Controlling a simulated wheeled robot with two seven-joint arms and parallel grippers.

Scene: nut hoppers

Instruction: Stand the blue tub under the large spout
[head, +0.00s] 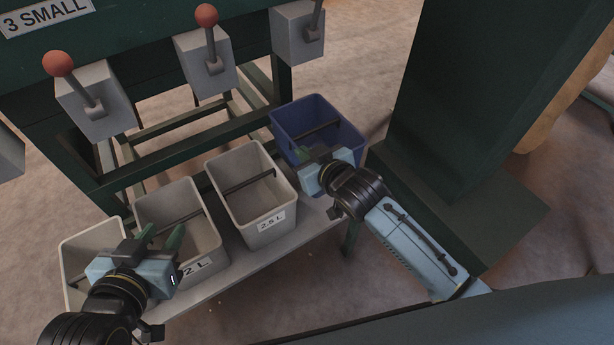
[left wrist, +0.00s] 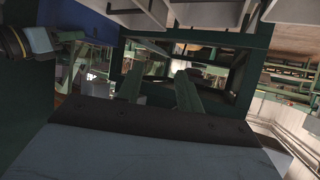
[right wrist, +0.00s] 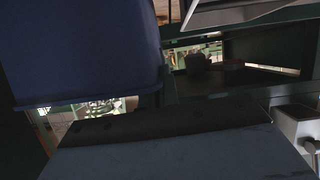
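The blue tub (head: 319,113) is upright at the right end of the row of tubs, with a dark bar across its open top. Its base is partly hidden by my right gripper (head: 309,161), which is at its front rim. The tub's blue wall (right wrist: 80,50) fills the left of the right wrist view; the fingers are not clear there, so I cannot tell whether they grip it. My left gripper (head: 159,237) is above the 2 L tub, with its green fingers (left wrist: 160,88) apart and empty. Grey lever boxes (head: 298,35) stand above; no spout labelled large is legible.
A grey 2.5 L tub (head: 250,196), a 2 L tub (head: 205,250) and another grey tub (head: 80,250) stand on a low grey shelf (head: 245,265). A thick green post (head: 455,90) rises to the right. Red-knobbed levers (head: 206,16) stick out above the tubs.

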